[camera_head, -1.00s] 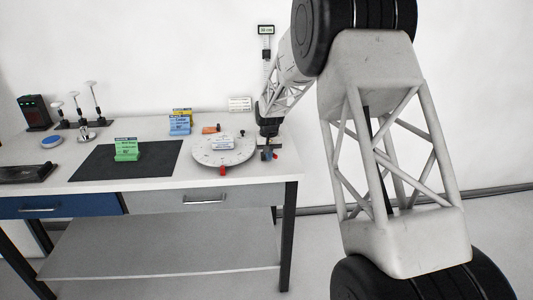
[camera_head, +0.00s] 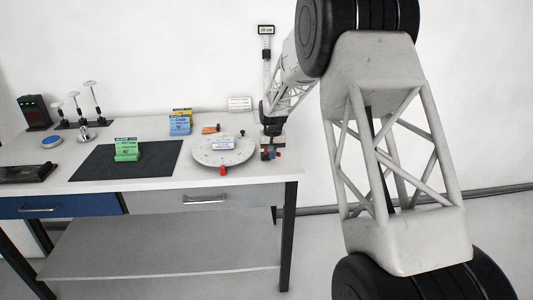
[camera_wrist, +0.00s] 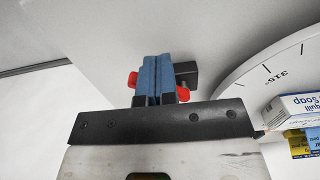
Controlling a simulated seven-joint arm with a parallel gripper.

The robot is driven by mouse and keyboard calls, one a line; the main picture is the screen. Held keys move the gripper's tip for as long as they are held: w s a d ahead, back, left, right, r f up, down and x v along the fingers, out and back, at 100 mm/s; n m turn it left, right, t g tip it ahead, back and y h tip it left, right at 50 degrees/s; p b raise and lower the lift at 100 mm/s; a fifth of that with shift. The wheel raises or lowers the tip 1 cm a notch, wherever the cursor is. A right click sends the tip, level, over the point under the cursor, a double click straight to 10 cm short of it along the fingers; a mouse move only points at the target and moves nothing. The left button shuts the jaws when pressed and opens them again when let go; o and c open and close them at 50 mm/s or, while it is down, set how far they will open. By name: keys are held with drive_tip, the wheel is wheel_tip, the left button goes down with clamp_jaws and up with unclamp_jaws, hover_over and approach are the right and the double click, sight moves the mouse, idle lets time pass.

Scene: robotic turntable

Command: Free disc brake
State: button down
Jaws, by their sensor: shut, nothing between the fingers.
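The round white turntable (camera_head: 237,160) with a degree scale sits near the table's right end; its edge (camera_wrist: 262,75) shows at right in the wrist view, by the mark 315. Just off that edge is a black block (camera_wrist: 187,72) with red parts (camera_wrist: 132,79) showing on both sides of my fingers, apparently the disc brake. My gripper (camera_wrist: 158,80), with blue fingers, is shut and empty in front of it, covering its middle. Whether the fingers touch it cannot be told. In the head view my gripper (camera_head: 270,154) is small, right of the turntable.
Blue (camera_head: 180,125) and green (camera_head: 127,150) boxes stand left. The black mat (camera_head: 95,164) is otherwise clear.

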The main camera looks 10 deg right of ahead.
drive_tip(key=shift+w+d, duration=0.1)
drive_tip(key=shift+r, duration=0.2)
wheel_tip(320, 180, up, 7)
drive_tip(key=shift+f, duration=0.2)
idle(0.9)
idle(0.4)
